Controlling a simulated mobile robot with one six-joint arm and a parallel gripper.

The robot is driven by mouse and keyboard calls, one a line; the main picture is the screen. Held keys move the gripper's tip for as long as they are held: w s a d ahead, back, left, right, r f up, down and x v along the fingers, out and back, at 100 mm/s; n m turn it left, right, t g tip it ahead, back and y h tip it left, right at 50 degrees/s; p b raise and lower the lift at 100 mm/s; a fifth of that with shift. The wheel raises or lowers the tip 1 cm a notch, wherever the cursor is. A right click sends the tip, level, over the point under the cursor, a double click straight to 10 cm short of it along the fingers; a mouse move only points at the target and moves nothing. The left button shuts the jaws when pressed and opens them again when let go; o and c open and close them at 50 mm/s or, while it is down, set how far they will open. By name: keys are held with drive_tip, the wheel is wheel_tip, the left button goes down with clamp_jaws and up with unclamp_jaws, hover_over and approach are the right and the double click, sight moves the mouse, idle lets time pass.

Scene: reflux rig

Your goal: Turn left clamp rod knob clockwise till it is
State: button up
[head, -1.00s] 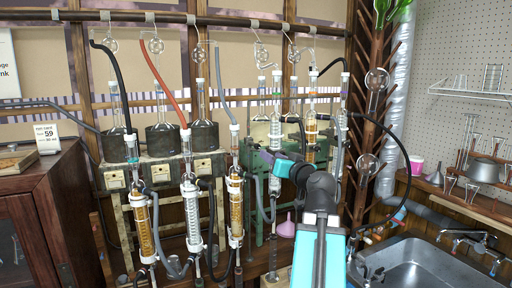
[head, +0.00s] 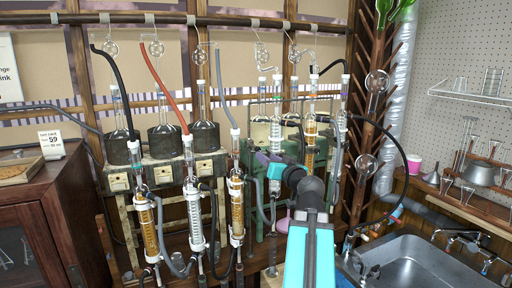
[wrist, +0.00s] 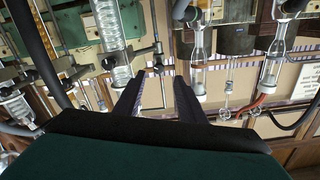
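My gripper (head: 264,160) reaches in front of the glassware near the middle of the rig in the head view. In the wrist view my gripper (wrist: 155,90) has its two dark fingers apart, with nothing visible between them. A thin metal clamp rod (wrist: 157,45) with a small crosspiece stands beyond the fingertips, beside a coiled glass condenser (wrist: 112,45). The fingers look apart from both. I cannot make out which small dark part is the left clamp rod knob, or how far it is turned.
Several glass condensers (head: 194,218) stand left of my arm, with a black hose (head: 117,85) and a red hose (head: 168,88) above. A metal sink (head: 410,262) is at the lower right. A wooden cabinet (head: 45,205) stands at the left.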

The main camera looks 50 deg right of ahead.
sight(257, 150)
drive_tip(key=shift+w+d+r+p, duration=0.15)
drive_tip(key=shift+w+p, duration=0.4)
drive_tip(key=shift+p, duration=1.1)
drive_tip(key=shift+p+x, duration=1.6)
drive_tip(key=shift+x, duration=2.65)
drive_tip(key=shift+f, duration=0.25)
clamp_jaws()
drive_tip(key=shift+s, duration=0.1)
